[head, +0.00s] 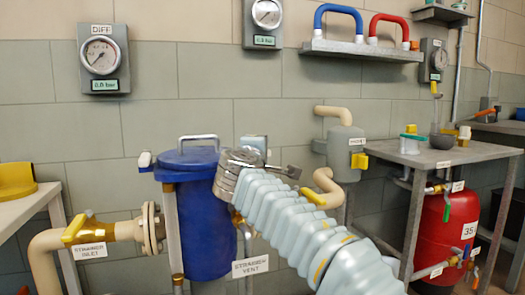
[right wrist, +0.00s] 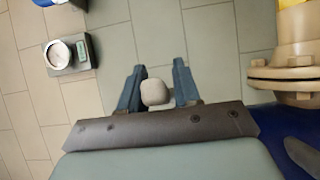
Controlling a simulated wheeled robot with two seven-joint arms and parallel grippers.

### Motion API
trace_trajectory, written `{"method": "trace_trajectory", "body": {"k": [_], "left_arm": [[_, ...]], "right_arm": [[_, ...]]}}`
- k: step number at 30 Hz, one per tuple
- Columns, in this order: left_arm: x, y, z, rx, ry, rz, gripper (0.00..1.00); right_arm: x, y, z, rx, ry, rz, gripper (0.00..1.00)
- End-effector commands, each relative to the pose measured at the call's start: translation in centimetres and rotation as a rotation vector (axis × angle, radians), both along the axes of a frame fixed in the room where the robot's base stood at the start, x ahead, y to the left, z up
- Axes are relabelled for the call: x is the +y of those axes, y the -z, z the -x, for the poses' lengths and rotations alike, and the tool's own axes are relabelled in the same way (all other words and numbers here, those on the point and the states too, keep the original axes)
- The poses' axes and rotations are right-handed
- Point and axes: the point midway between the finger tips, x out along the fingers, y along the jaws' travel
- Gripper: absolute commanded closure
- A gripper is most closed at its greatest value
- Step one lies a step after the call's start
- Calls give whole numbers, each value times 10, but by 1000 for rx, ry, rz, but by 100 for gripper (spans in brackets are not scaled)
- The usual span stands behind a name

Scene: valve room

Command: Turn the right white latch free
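The blue strainer vessel (head: 205,225) stands upright with its blue lid (head: 186,160) on and a metal handle across the top. A white latch (head: 145,158) shows at the lid's left edge. The lid's right edge, where the right latch would be, is hidden behind my right arm in the head view. In the right wrist view my right gripper (right wrist: 158,65) has its two blue fingers apart, with a pale rounded knob (right wrist: 155,92) between them. The knob sits close to the left finger, with a narrow gap at the right finger. My left gripper is not in view.
A flanged cream inlet pipe (head: 85,238) is left of the vessel. A grey table (head: 425,155) and red tank (head: 443,235) stand at right. Gauges (head: 100,55) and a shelf (head: 362,50) with blue and red handles are on the wall. The blue vessel (right wrist: 275,125) fills the wrist view's lower right.

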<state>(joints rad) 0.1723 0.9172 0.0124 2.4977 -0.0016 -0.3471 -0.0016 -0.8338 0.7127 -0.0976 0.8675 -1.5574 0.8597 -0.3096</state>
Motion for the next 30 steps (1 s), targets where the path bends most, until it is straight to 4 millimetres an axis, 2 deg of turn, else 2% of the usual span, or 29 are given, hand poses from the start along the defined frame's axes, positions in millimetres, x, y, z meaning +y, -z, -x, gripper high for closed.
{"method": "trace_trajectory", "body": {"k": [1,2,10,14,17,24,30], "left_arm": [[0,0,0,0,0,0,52],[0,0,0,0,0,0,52],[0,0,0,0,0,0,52],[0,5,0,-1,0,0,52],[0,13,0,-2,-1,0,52],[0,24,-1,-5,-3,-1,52],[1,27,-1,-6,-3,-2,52]], "right_arm": [[0,0,0,0,0,0,59],[0,0,0,-1,0,0,55],[-1,-1,0,-2,0,0,55],[1,0,10,-3,-1,0,55],[2,2,29,-4,-2,1,55],[9,1,88,-3,-3,1,55],[13,0,124,-2,-2,0,55]]}}
